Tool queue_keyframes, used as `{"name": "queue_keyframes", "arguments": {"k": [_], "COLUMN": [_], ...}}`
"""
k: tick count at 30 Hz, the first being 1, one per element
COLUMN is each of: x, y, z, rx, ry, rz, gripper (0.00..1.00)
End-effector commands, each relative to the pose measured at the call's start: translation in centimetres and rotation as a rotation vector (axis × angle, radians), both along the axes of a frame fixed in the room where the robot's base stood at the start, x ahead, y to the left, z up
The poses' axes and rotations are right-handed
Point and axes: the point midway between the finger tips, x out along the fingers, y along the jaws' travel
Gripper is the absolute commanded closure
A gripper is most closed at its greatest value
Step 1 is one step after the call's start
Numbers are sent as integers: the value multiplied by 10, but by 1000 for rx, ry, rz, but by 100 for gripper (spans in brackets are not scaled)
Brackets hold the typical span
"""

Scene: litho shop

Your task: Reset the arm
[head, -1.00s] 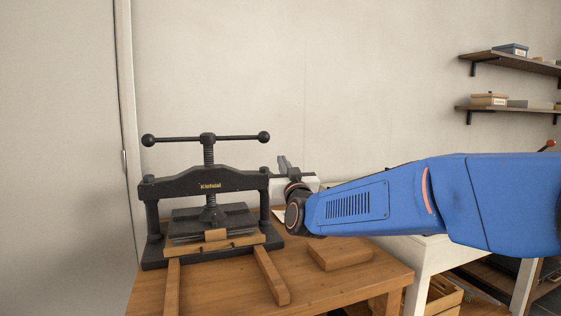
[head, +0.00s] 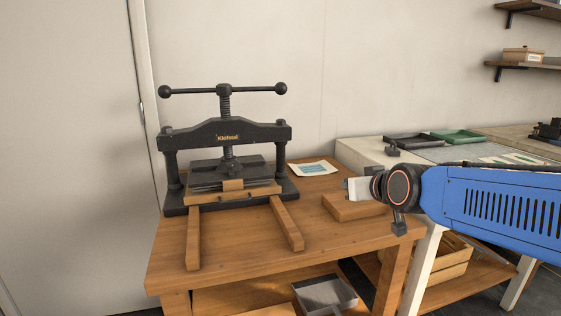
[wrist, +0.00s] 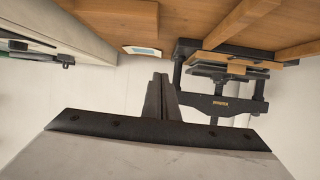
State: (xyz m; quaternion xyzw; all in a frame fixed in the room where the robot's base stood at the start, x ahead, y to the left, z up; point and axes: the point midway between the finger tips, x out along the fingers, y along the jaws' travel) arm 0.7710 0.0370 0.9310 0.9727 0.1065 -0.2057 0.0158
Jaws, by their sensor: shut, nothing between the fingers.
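My gripper (head: 350,187) is at the end of my blue arm, which reaches in from the right in the head view. It is in front of the small wooden block's place on the bench, and its fingertips are small and partly hidden there. In the wrist view my gripper (wrist: 159,78) shows its two dark fingers together with nothing between them. That view is upside down, with the bench at the top. The fingers point towards the wall beside the black press.
The black screw press (head: 226,133) stands on the wooden bench (head: 240,245), with two wooden rails in front. A wooden block (head: 352,208) and a printed sheet (head: 313,169) lie right of it. A pale counter (head: 362,152) with trays stands behind my arm. Wall shelves (head: 530,65) are at upper right.

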Motion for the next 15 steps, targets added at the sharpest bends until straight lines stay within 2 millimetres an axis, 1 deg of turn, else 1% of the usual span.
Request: {"name": "queue_keyframes", "arguments": {"k": [1,5,6,8,9,11,12,15], "x": [-22,-81,-101,-130,-150,-179,-197,-236], "y": [-12,-40,-48,-60,-68,-78,-84,-95], "z": [-14,-55,-68,-87,-99,-116,-126,-147], "rx": [-10,-36,-43,-53,-61,-69,-74,-84], "ry": [55,225,277,356,407,480,527,623], "rz": [-11,-41,-53,-74,-88,-110,-125,-158], "gripper": [100,100,100,100,100,100,100,100]}}
